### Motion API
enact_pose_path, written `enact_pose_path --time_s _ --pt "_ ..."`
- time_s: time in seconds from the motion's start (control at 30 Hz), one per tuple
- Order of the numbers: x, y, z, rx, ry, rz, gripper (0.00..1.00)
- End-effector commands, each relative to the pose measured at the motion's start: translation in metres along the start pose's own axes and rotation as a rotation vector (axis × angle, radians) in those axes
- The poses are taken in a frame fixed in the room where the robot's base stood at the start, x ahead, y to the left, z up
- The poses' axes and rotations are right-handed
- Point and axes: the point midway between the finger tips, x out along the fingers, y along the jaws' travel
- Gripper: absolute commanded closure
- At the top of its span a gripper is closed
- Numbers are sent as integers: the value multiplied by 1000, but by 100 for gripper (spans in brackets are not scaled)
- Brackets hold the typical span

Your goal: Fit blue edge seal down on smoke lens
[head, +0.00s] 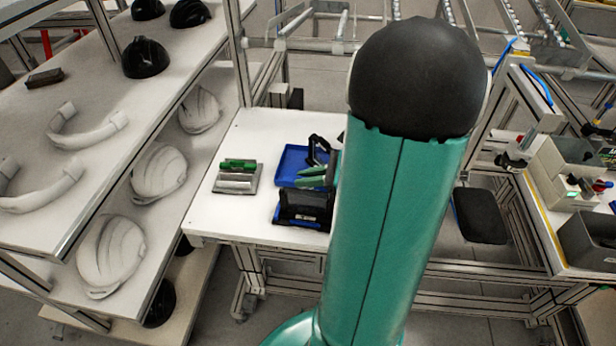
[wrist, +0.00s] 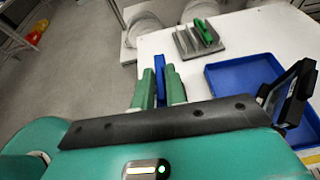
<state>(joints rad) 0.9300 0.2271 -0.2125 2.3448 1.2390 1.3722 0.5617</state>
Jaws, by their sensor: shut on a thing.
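My gripper (wrist: 160,90) has two green fingers shut on a thin blue strip, the blue edge seal (wrist: 160,78), which stands up between them. In the head view my gripper (head: 317,176) shows beside my arm, above the white table; the seal is not clear there. A dark, framed upright piece (wrist: 292,90) stands at the right of the wrist view, by the blue tray (wrist: 235,82); it also shows in the head view (head: 318,148). It may be the smoke lens, but I cannot tell surely. The seal is apart from it.
A grey slotted rack (wrist: 188,44) holds a green piece (wrist: 208,32) on the white table (head: 225,212). A dark block with blue edges (head: 303,207) shows below my gripper in the head view. Shelves with helmet shells (head: 110,250) stand left. My arm hides the table's right part.

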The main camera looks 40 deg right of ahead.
Motion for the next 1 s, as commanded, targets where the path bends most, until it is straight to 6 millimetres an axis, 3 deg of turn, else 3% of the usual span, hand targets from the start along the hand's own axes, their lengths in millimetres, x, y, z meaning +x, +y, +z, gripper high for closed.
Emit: enact_pose_path --time_s 1.0 --pt "6 0 -14 0 0 1 100"
